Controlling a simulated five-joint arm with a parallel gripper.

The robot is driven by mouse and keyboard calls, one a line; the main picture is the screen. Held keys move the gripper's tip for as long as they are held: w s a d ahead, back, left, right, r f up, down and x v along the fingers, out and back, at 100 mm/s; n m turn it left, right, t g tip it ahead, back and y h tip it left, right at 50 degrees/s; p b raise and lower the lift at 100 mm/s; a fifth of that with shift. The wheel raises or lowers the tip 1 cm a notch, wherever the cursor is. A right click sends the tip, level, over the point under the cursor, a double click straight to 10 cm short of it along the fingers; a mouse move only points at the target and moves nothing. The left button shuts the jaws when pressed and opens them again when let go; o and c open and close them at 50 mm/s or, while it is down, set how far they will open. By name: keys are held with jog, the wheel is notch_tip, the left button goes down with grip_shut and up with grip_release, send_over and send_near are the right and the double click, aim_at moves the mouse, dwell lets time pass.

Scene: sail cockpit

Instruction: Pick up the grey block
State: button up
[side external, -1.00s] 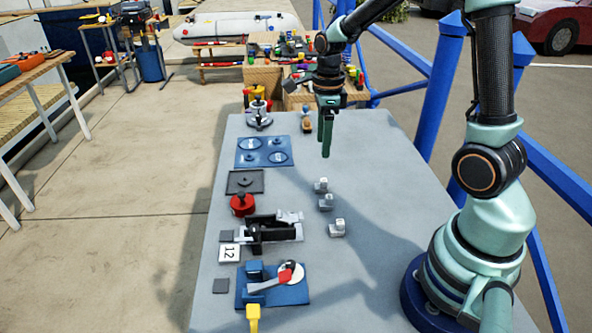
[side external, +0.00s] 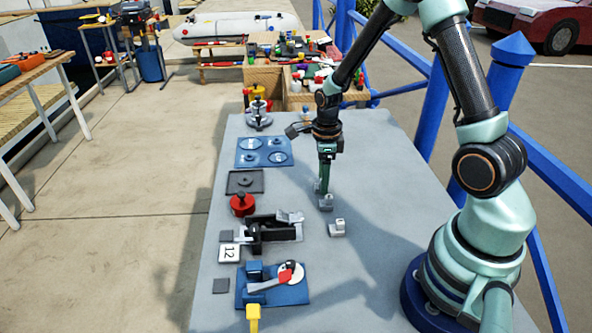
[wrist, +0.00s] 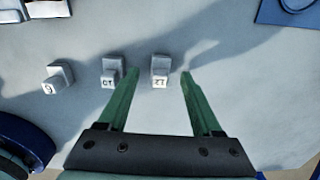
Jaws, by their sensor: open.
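Three small grey blocks with white number labels sit in a row on the table: the near block (side external: 337,228), the middle block (side external: 326,203) and the far block (side external: 317,185), which is partly hidden by my gripper (side external: 323,187). In the wrist view, my gripper (wrist: 160,75) is open and empty. The right-hand block (wrist: 160,72) lies between its fingertips in the picture. The middle block (wrist: 112,72) is just outside the left finger, and the third block (wrist: 58,78) is farther left. I cannot tell which block the task means.
The grey table (side external: 375,150) is clear right of the blocks. To the left are a red round part (side external: 242,205), a black-and-grey fixture (side external: 275,232), a blue plate with a lever (side external: 272,286), a dark tray (side external: 245,182) and a blue plate with discs (side external: 264,152).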

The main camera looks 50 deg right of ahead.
jog(key=shift+f, duration=0.7)
grip_shut()
jog(key=shift+r, duration=0.1)
notch_tip(320, 180, up, 20)
dwell(0.5)
jog(key=shift+r, duration=1.45)
